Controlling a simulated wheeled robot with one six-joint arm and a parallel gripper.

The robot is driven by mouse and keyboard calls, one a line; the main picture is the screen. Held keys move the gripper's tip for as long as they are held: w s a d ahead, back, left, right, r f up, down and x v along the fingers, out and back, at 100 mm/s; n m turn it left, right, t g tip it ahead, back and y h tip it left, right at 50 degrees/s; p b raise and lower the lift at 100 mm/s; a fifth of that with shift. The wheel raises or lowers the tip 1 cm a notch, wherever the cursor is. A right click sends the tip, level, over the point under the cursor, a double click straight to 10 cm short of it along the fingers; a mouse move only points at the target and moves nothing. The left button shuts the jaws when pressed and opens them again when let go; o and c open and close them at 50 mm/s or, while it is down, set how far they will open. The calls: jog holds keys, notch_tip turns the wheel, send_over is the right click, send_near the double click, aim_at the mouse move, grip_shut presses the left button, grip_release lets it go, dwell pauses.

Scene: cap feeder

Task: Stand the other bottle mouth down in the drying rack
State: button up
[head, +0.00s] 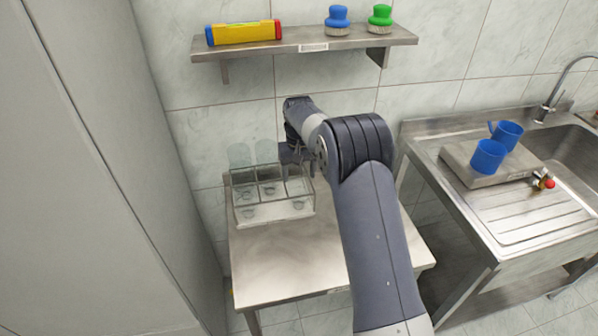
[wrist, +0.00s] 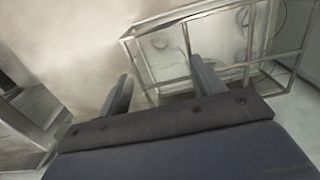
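The drying rack (head: 275,216) is a clear-walled, metal-framed box with compartments, standing at the back left of the steel table. Round rings show low in the rack. My gripper (head: 296,156) is at the rack's back right corner, partly hidden by my arm. In the wrist view, my gripper (wrist: 160,85) has its fingers apart with nothing visible between them, and the rack (wrist: 185,55) lies beyond the right finger.
The steel table (head: 285,265) is bare in front of the rack. A shelf (head: 300,42) above holds a yellow box (head: 243,32) and two brushes, blue (head: 338,18) and green (head: 380,17).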

jog(key=o, duration=0.4)
jog(key=shift+o, duration=0.2)
notch_tip(320, 180, up, 11)
jog(key=shift+f+b, duration=0.1)
jog(key=shift+b, duration=0.5)
jog(key=shift+f+p, duration=0.75)
jog(key=shift+f, duration=4.15)
jog(key=shift+f, duration=0.15)
